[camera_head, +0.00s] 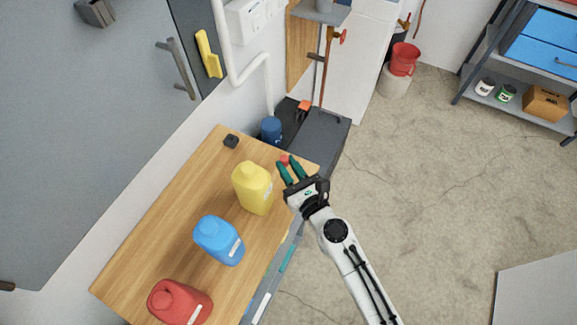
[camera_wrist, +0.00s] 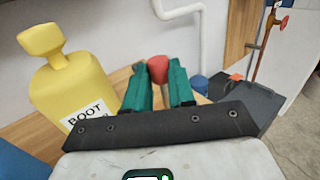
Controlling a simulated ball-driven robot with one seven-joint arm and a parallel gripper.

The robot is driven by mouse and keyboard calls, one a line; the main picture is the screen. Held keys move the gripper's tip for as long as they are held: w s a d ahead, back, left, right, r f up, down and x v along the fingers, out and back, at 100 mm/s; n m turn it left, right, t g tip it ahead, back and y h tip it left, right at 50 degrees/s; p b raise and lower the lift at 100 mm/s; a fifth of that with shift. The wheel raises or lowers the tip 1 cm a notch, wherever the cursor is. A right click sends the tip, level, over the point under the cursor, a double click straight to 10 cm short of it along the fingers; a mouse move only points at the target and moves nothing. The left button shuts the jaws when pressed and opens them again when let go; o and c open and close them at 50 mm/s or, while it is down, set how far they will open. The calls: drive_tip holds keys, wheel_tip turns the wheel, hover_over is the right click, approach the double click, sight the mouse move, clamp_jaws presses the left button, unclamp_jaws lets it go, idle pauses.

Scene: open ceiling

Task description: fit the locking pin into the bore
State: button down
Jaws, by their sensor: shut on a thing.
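My gripper (camera_head: 286,161) has green fingers and is shut on a small red piece (camera_wrist: 157,68), which I take to be the locking pin. The gripper is over the far right part of the wooden table (camera_head: 180,220). A small dark block (camera_head: 231,141) lies near the table's far edge, left of the gripper and apart from it. It may hold the bore, but no hole can be made out at this size.
A yellow bottle (camera_head: 253,187) stands close to the left of my gripper, also large in the wrist view (camera_wrist: 72,95). A blue jug (camera_head: 218,240) and a red jug (camera_head: 180,303) stand nearer. A dark cabinet (camera_head: 318,135) adjoins the far right edge.

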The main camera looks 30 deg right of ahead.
drive_tip(key=shift+s+a+r+p, duration=0.15)
drive_tip(key=shift+a+r+p, duration=0.05)
drive_tip(key=shift+r+p, duration=0.9)
drive_tip(key=shift+r, duration=0.15)
